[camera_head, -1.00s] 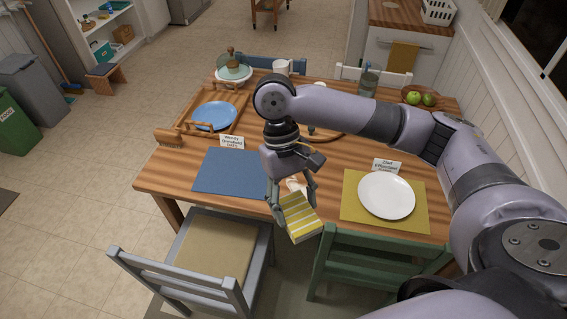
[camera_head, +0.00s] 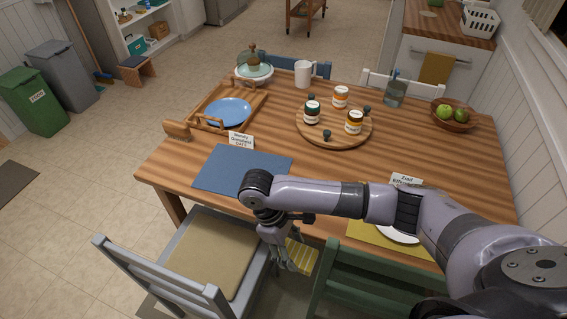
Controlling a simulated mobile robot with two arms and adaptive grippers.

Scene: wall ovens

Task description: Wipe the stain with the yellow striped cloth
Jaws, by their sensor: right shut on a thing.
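The yellow striped cloth (camera_head: 303,256), yellow with white stripes, is in my right gripper (camera_head: 284,262). The fingers are shut on it. The gripper points down at the near edge of the wooden table (camera_head: 420,140), between the grey chair and the green chair. Whether the cloth touches the table edge I cannot tell. I see no clear stain on the bare wood in view; my right arm hides part of the near side of the table. My left gripper is not in view.
A blue placemat (camera_head: 240,168) lies left of my arm. A white plate (camera_head: 398,234) on a yellow mat (camera_head: 372,239) is partly hidden. A round board (camera_head: 343,132) with jars stands mid-table. Grey (camera_head: 170,275) and green (camera_head: 370,275) chairs flank the gripper.

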